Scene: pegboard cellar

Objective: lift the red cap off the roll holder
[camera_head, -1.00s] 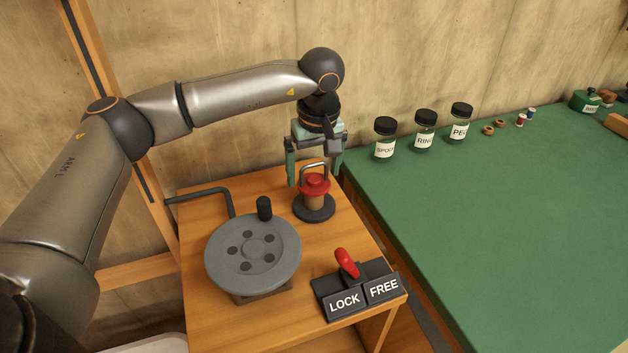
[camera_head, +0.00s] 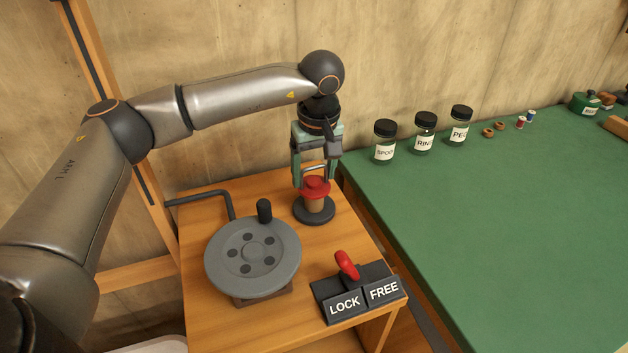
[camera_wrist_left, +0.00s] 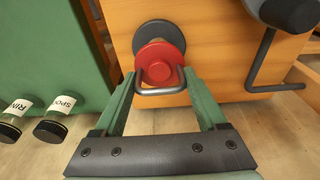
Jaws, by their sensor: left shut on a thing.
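The red cap (camera_head: 314,188) sits on top of the roll holder (camera_head: 313,212), which has a tan roll above a dark round base on the wooden stand. The cap has a metal loop handle (camera_wrist_left: 160,91). My left gripper (camera_head: 314,177) points down over the cap, its green fingers shut on the handle. In the left wrist view the fingers (camera_wrist_left: 162,88) meet the two sides of the handle, with the red cap (camera_wrist_left: 160,63) just beyond. The cap looks seated on the roll. My right gripper is not in view.
A grey crank wheel (camera_head: 253,257) stands left of the holder. A red lever (camera_head: 346,264) with LOCK and FREE plates is in front. Labelled jars (camera_head: 424,134) stand on the green table (camera_head: 500,220) to the right, with small spools behind.

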